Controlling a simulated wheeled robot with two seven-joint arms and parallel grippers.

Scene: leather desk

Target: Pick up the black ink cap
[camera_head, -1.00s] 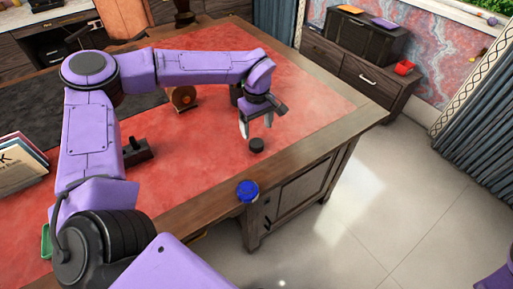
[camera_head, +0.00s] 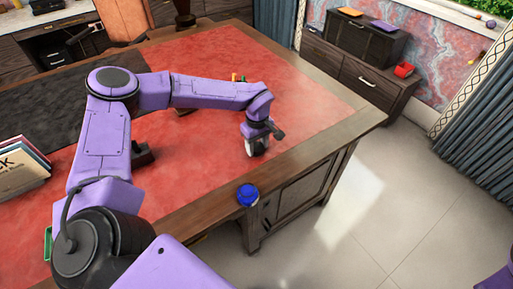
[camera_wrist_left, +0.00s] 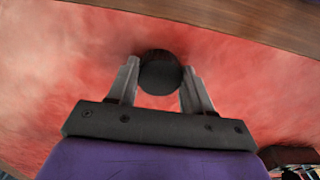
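The black ink cap (camera_wrist_left: 160,74) is a small dark round piece over the red desk top. In the left wrist view it sits between the two grey fingers of my left gripper (camera_wrist_left: 160,80), and they look close against its sides with no clear gap. In the head view my left gripper (camera_head: 256,147) points down at the desk's near right part and mostly hides the cap. The cap seems still at desk level. My right gripper is out of view.
Books (camera_head: 20,166) lie at the far left. A dark object (camera_head: 142,155) sits behind my left arm. The desk's right part is clear.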

